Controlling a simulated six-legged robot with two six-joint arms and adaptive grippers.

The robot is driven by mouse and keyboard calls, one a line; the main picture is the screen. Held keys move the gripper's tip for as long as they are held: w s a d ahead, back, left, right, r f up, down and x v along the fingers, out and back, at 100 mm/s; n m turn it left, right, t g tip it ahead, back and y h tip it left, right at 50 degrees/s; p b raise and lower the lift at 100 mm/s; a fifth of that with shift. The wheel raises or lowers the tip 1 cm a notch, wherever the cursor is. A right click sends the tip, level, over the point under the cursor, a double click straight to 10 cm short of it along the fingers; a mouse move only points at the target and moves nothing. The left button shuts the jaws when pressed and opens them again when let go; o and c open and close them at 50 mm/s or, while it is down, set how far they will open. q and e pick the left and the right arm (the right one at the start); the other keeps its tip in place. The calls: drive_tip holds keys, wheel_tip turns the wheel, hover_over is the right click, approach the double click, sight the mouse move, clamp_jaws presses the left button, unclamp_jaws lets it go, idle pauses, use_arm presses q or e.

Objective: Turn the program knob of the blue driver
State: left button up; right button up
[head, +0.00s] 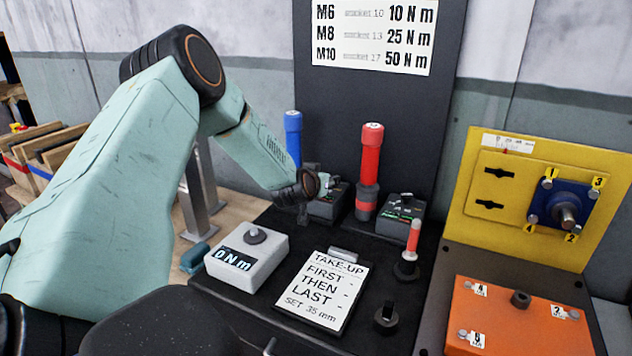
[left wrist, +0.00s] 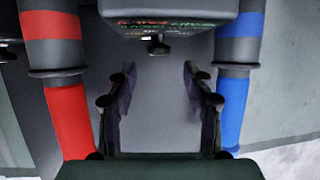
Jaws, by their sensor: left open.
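The blue driver (head: 293,140) stands upright at the back left of the black bench. A dark box (head: 328,203) with a small knob stands between it and the red driver (head: 371,155). In the left wrist view the box (left wrist: 180,10) is at the top, with its knob (left wrist: 158,46) pointing down into the picture. The red driver (left wrist: 68,115) is on the left there and the blue driver (left wrist: 233,105) on the right. My left gripper (left wrist: 158,75) is open and empty, its fingers apart below the knob, not visibly touching it. In the head view the wrist partly hides the box. My right gripper is not in view.
A second box (head: 403,220) stands right of the red driver. In front are a grey 0 Nm display unit (head: 262,245) and a TAKE-UP sign (head: 322,290). A yellow panel (head: 480,225) and an orange block (head: 515,325) are at the right.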

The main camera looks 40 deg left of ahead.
use_arm(q)
drive_tip(key=v, duration=0.7)
idle(0.6)
